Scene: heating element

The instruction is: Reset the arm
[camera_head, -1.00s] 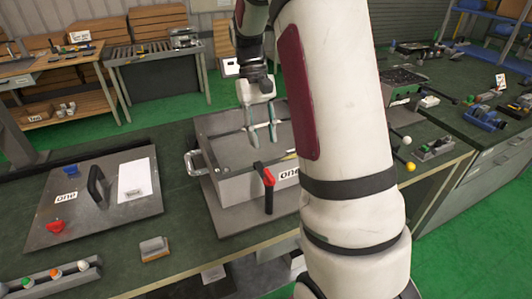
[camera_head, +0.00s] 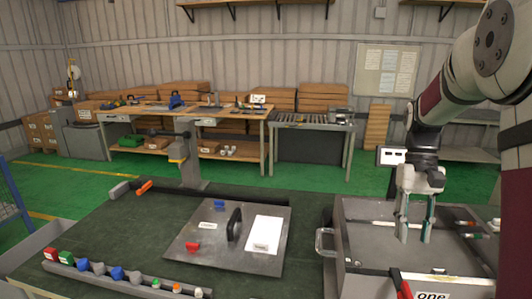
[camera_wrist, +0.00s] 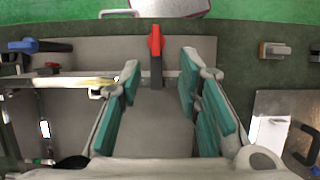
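My gripper (camera_head: 416,236) hangs pointing down at the right of the head view, over the inside of the grey metal box (camera_head: 352,262). Its two teal-padded fingers are apart, and nothing is between them. In the wrist view my gripper (camera_wrist: 158,95) is also open, with the bare grey box floor below it. A red-handled clamp (camera_head: 400,283) stands at the box's near wall, beside a "one" label; its red handle (camera_wrist: 156,40) shows beyond the fingertips in the wrist view. I cannot tell the exact height of the fingertips above the box floor.
Left of the box a grey lid (camera_head: 205,248) with a black handle (camera_head: 234,224) and white paper (camera_head: 264,233) lies on the dark green table (camera_head: 130,228). A rack (camera_head: 120,279) of coloured parts is at the front left. A grey post (camera_head: 186,160) stands behind the lid.

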